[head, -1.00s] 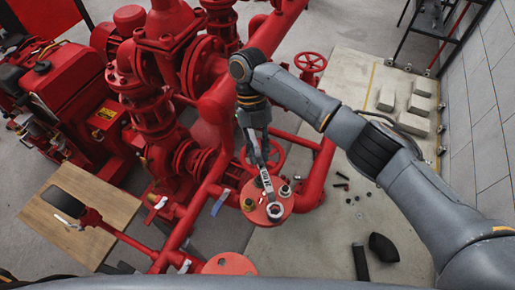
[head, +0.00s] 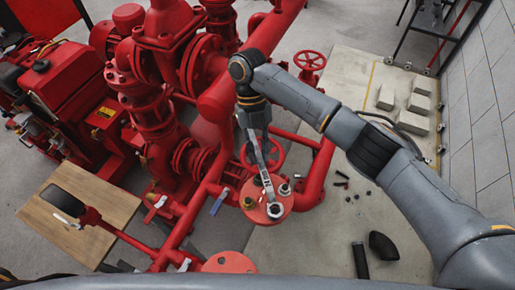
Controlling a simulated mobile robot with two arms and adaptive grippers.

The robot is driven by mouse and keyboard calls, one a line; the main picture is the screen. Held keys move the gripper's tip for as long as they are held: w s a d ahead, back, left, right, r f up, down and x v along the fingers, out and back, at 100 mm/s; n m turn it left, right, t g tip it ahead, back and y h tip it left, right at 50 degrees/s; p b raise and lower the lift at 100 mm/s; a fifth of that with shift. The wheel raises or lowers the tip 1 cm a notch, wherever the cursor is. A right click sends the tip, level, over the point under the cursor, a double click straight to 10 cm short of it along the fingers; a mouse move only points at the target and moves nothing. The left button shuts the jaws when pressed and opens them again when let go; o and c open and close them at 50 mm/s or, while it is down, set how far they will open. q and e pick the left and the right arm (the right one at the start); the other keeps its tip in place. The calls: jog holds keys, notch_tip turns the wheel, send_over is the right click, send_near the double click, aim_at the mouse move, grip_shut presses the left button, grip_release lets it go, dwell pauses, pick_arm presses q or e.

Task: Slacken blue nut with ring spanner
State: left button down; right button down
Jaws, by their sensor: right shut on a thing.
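My right gripper (head: 254,122) points down above the red pipework and is shut on the grey ring spanner (head: 264,165). The spanner slants down to the right, and its ring end (head: 275,211) is over the front edge of the round red flange (head: 263,209). Whether the ring is seated around a nut or just above it, I cannot tell. Brass-coloured nuts (head: 248,202) show at the flange's left, and a pale silvery nut (head: 285,189) at its right. No blue colour on a nut can be made out; the ring hides what is under it. My left gripper is not in view.
Red pipes and a valve handwheel (head: 311,61) crowd the space around the flange. A wooden board (head: 112,206) is at the lower left. Loose black pipe parts (head: 383,246) lie on the pale floor slab at the right, with pale blocks (head: 419,104) farther back.

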jog(key=shift+f+b, duration=0.75)
jog(key=shift+f, duration=0.35)
jog(key=shift+w+d+r+m+p, duration=0.1)
jog(key=shift+w+d+m+p, duration=0.05)
jog(key=shift+d+m+p, duration=0.15)
dwell(0.3)
jog(key=shift+r, duration=0.1)
jog(key=shift+r+p, duration=2.05)
jog(key=shift+r, duration=0.4)
